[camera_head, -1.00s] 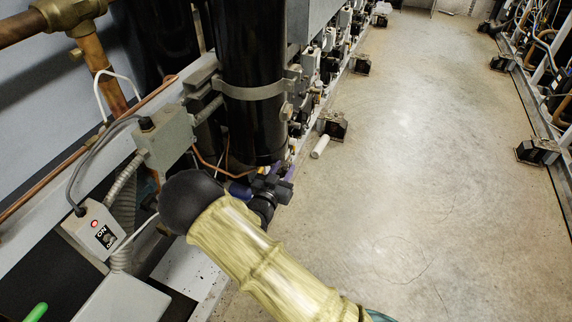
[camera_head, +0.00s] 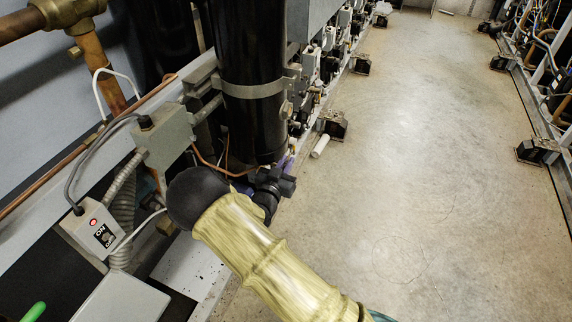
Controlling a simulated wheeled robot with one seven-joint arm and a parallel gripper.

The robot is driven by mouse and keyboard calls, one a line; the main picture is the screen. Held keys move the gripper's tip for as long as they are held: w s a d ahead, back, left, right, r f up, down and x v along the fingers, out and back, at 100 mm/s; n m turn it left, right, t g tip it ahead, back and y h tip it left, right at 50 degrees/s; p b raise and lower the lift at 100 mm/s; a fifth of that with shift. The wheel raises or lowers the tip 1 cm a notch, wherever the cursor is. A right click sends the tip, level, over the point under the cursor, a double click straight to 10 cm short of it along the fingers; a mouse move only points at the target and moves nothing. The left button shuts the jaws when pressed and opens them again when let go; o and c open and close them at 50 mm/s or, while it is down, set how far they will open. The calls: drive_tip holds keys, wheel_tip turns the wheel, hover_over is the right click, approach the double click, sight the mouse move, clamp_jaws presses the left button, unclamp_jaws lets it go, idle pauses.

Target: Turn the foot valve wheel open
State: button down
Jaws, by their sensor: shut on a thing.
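The foot valve wheel (camera_head: 243,188) is a blue-purple shape low beside the foot of the black cylinder. Only small parts of it show, because my arm and gripper cover most of it. My gripper (camera_head: 276,182) is dark and sits at the wheel, shut on it. The exact grip of the fingers on the rim is hidden.
The tall black cylinder (camera_head: 252,110) stands right behind the gripper. A grey junction box (camera_head: 165,137), copper pipes and an ON/OFF switch box (camera_head: 93,230) with a red light are at left. A white cylinder (camera_head: 320,146) lies on the floor. The aisle floor (camera_head: 430,180) is clear.

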drive_tip(key=b, duration=0.1)
drive_tip(key=t+b, duration=0.1)
drive_tip(key=b, duration=0.1)
drive_tip(key=shift+s+f+t+h, duration=0.1)
drive_tip(key=shift+f+t+h, duration=0.2)
drive_tip(key=shift+f, duration=0.05)
drive_tip(key=shift+s+a+r+t+b, duration=0.15)
drive_tip(key=shift+r+t+b, duration=0.15)
drive_tip(key=shift+t+b, duration=0.3)
drive_tip(key=c, duration=1.5)
unclamp_jaws()
drive_tip(key=v, duration=1.7)
drive_tip(key=shift+a, duration=0.2)
